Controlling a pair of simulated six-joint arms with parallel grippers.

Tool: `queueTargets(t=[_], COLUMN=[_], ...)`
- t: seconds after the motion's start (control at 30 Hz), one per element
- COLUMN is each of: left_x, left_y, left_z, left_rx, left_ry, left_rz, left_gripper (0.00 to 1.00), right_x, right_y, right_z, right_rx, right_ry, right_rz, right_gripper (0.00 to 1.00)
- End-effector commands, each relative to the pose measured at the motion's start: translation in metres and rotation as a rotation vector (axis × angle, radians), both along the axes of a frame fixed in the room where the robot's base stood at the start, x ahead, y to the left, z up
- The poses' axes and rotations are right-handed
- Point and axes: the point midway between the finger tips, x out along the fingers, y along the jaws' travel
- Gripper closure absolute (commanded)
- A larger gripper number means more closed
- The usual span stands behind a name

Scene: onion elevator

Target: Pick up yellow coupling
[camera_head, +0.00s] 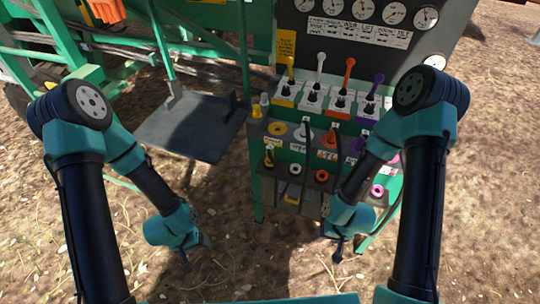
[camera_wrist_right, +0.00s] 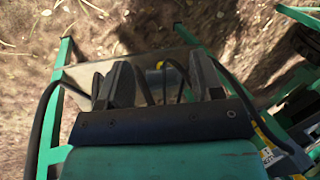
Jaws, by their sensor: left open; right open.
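Small yellow fittings show at the left end of the panel of couplings in the head view: a yellow ring port (camera_head: 277,129), a yellow plug-like piece (camera_head: 268,158) below it and a yellow cap-like piece (camera_head: 256,109) at the edge. I cannot tell for sure which is the yellow coupling. My right gripper (camera_head: 338,250) hangs open, low in front of the panel and apart from these. A small yellow spot (camera_wrist_right: 161,65) shows between its fingers in the right wrist view. My left gripper (camera_head: 195,258) hangs open and empty over the ground, left of the panel.
The panel has colored levers (camera_head: 348,72) and gauges (camera_head: 395,13) above. Dark hoses (camera_head: 305,160) hang at its front. A flat dark plate (camera_head: 195,125) sits left of it, beside green frame bars (camera_head: 243,60). Open dirt ground lies in front.

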Motion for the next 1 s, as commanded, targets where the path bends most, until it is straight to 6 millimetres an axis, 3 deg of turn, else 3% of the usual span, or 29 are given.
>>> queueTargets(t=[0.17, 0.43, 0.57, 0.77, 1.0], left_x=[0.000, 0.000, 0.000, 0.000, 0.000], left_y=[0.000, 0.000, 0.000, 0.000, 0.000], left_z=[0.000, 0.000, 0.000, 0.000, 0.000], left_rx=[0.000, 0.000, 0.000, 0.000, 0.000], left_ry=[0.000, 0.000, 0.000, 0.000, 0.000], left_rz=[0.000, 0.000, 0.000, 0.000, 0.000], left_gripper=[0.40, 0.40, 0.40, 0.40, 0.40], right_x=[0.000, 0.002, 0.020, 0.091, 0.195], right_y=[0.000, 0.001, 0.007, 0.036, 0.084], right_z=[0.000, 0.000, 0.001, 0.016, 0.070], right_rx=[0.000, 0.001, 0.009, 0.023, -0.034], right_ry=[0.000, 0.001, 0.013, 0.079, 0.180], right_rz=[0.000, -0.003, -0.020, -0.101, -0.252], right_gripper=[0.57, 0.58, 0.58, 0.58, 0.58])
